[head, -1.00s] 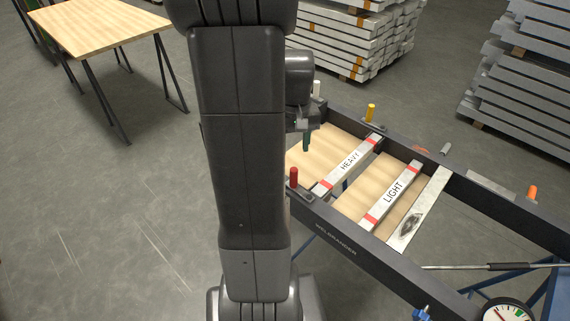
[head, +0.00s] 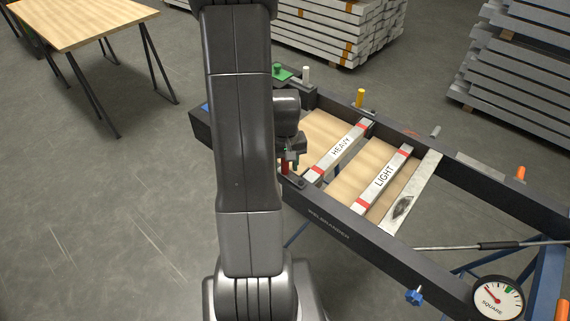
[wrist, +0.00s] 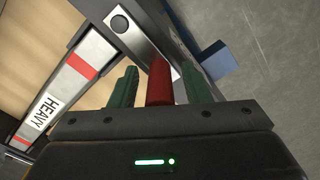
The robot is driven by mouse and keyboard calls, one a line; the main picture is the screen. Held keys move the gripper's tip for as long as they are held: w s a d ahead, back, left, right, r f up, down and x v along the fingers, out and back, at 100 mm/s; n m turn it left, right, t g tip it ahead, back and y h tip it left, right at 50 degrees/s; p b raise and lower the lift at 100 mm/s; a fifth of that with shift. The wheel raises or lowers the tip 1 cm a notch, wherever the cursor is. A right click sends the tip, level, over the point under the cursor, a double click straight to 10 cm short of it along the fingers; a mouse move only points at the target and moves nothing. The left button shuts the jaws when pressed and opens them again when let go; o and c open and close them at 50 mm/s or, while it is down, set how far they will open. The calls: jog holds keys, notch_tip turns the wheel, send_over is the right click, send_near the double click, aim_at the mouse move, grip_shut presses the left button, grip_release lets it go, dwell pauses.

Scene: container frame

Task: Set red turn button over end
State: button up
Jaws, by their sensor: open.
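The red turn button's upright red handle (wrist: 159,82) stands between the two green fingers of my gripper (wrist: 157,88) in the wrist view. The fingers are open, one on each side of it, with a small gap visible. The button's grey plate (wrist: 128,34) with a round pivot lies along the dark rail, beside the end of the HEAVY bar (wrist: 66,84). In the head view the red handle (head: 285,167) is at the near rail, partly hidden by my arm. The HEAVY bar (head: 339,148) lies across the frame.
The LIGHT bar (head: 383,178) and a bare metal bar (head: 410,193) lie parallel to HEAVY. A blue piece (wrist: 217,60) juts out beside the rail.

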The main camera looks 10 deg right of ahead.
jog(key=shift+c, duration=0.2)
grip_shut()
jog(key=d+m, duration=0.1)
jog(key=w+m+b, duration=0.1)
jog(key=m, duration=0.1)
jog(key=shift+d, duration=0.35)
jog(key=d+m, duration=0.2)
jog(key=m, duration=0.2)
jog(key=s+d+m+b, duration=0.1)
jog(key=d+m, duration=0.1)
jog(key=m, duration=0.3)
jog(key=s+d+m+b, duration=0.1)
jog(key=d+m, duration=0.1)
jog(key=m, duration=0.2)
jog(key=shift+d+m, duration=0.3)
jog(key=shift+m, duration=0.1)
